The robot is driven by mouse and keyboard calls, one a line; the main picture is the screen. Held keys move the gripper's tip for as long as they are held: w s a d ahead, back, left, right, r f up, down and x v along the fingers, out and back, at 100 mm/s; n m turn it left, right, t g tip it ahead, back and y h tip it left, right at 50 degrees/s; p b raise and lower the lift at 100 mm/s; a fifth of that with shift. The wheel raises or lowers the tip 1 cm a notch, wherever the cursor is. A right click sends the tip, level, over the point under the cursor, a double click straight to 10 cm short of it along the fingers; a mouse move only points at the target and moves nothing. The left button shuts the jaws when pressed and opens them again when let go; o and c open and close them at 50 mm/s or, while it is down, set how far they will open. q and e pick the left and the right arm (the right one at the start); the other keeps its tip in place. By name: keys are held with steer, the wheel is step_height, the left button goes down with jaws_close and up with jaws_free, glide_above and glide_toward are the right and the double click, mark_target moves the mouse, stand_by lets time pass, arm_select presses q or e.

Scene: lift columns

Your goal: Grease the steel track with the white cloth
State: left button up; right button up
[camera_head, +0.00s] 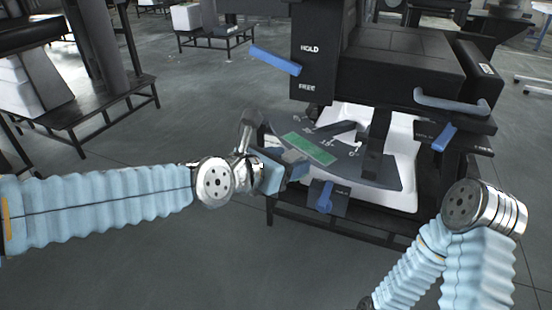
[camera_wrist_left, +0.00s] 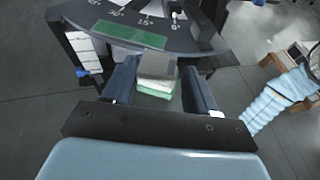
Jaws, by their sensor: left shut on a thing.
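My left gripper (camera_head: 290,168) is at the left front edge of a dark curved plate (camera_head: 375,178) with angle marks and a green strip. In the left wrist view its two dark fingers (camera_wrist_left: 158,85) stand on either side of a small layered pad (camera_wrist_left: 156,66), grey on top with white and green below. The gripper is shut on this pad, which may be the folded cloth. The pad's underside is hidden, and I cannot tell whether it touches the plate. I cannot clearly pick out the steel track. My right gripper is not in view; only its arm shows.
A black machine head (camera_head: 385,60) with blue levers overhangs the plate. A blue handle (camera_head: 326,197) hangs at the plate's front. A white tray (camera_head: 405,150) lies behind and beside the plate. Other benches stand behind; the floor at front left is clear.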

mark_target(304, 155)
arm_select(q)
steer(key=shift+d+r+p, duration=0.2)
steer(key=shift+p, duration=0.15)
steer(key=w+d+p, duration=0.1)
steer(key=p, duration=0.1)
steer(key=w+d+p, duration=0.1)
steer(key=p, duration=0.2)
steer(key=shift+w+d+f+p, duration=0.35)
steer(key=shift+d, duration=0.05)
steer(key=d+p+x, duration=0.1)
steer(key=x, duration=0.9)
steer(key=shift+s+d+r, duration=0.15)
steer(key=shift+s, duration=0.15)
steer(key=shift+f+b, duration=0.75)
steer(key=shift+b, duration=0.2)
